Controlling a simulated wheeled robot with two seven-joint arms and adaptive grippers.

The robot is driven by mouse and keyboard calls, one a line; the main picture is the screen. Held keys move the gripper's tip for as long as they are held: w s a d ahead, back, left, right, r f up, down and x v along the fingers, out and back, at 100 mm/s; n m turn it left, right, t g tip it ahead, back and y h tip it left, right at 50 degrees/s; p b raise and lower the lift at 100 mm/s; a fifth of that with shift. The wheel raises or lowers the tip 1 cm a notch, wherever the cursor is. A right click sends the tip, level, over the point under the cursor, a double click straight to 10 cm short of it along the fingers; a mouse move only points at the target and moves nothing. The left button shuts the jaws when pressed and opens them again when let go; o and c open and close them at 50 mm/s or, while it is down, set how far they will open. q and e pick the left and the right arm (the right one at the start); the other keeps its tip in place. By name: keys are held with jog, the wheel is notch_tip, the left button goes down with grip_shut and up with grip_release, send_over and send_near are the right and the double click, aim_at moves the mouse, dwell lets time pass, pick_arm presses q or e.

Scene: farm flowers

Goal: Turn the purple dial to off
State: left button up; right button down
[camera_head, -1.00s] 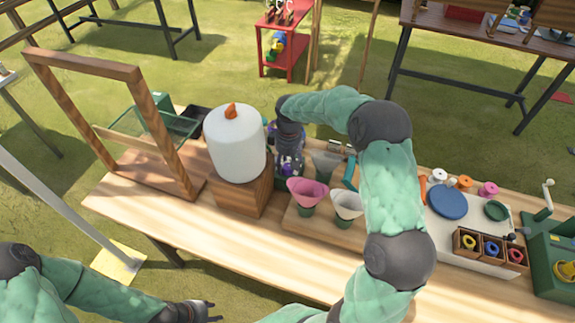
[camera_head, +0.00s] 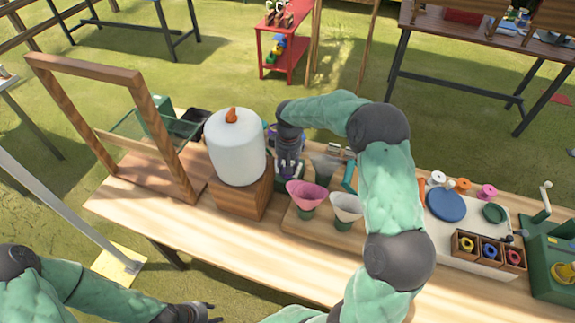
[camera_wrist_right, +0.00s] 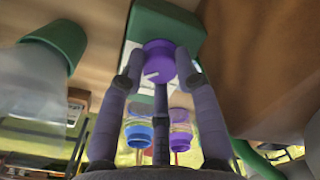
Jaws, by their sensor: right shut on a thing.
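The purple dial (camera_wrist_right: 158,64) is on the front of a green box (camera_wrist_right: 168,28) in the right wrist view, with a white pointer mark on its face. My right gripper (camera_wrist_right: 160,70) is shut on the dial, one finger on each side. In the head view my right gripper (camera_head: 289,172) reaches down between the white tank and the pink cone, and its own fingers and arm hide the dial there. My left gripper (camera_head: 205,312) is low at the bottom of the head view, away from the dial; its finger gap is too small to judge.
A white tank (camera_head: 236,150) on a wooden block (camera_head: 243,192) stands close left of my right gripper. A pink cone (camera_head: 306,194) and a white cone (camera_head: 346,207) stand close in front and right. A wooden frame (camera_head: 178,150) stands at the table's left.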

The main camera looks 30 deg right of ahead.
jog(key=m, duration=0.2)
jog(key=shift+m+p, duration=0.3)
jog(key=shift+m, duration=0.1)
jog(key=c, duration=0.9)
grip_release()
